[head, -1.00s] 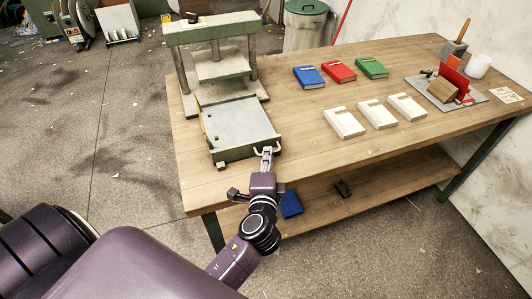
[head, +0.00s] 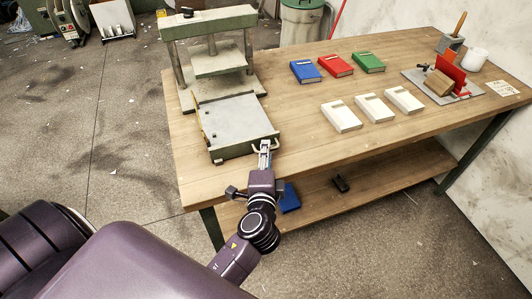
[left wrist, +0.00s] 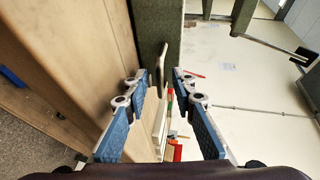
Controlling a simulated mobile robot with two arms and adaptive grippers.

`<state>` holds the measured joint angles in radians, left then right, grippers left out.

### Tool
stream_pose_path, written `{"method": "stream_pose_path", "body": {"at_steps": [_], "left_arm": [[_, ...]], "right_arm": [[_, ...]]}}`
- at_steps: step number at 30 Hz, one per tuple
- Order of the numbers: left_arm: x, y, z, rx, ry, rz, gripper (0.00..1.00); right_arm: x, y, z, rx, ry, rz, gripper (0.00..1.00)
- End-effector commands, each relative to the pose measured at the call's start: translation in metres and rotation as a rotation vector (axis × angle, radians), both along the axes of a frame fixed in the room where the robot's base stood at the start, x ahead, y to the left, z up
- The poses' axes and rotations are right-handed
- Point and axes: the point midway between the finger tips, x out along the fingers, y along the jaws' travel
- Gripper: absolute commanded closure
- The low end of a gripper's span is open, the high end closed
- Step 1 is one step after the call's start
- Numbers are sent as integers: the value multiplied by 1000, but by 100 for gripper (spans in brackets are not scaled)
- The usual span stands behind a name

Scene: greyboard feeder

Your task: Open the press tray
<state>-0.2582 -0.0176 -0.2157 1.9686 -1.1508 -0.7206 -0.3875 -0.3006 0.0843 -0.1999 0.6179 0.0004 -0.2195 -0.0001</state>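The press (head: 211,33) stands at the left end of the wooden table. Its press tray (head: 229,117), a flat grey plate with a green front, lies in front of the press posts. My left gripper (head: 264,148) is at this handle. In the left wrist view its two blue-padded fingers (left wrist: 160,74) are apart. The handle bar (left wrist: 162,62) shows upright in the gap near the fingertips, with no visible grip on it. My right gripper is in neither view.
Blue (head: 305,71), red (head: 335,65) and green (head: 368,62) books lie on the table (head: 300,120) behind three white blocks (head: 375,108). A grey board (head: 415,77) with a red piece is at the right. A lower shelf (head: 370,180) holds a blue item.

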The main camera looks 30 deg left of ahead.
Motion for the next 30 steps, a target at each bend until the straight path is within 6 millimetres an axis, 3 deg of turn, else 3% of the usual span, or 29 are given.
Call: {"method": "stream_pose_path", "body": {"at_steps": [5,18,30], "left_arm": [[-19,-10,3,-4,3,-1,76],[-93,-44,19,-3,3,1,76],[-105,-50,23,-2,0,1,76]], "right_arm": [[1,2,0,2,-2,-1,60],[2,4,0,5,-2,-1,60],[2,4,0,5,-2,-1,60]]}}
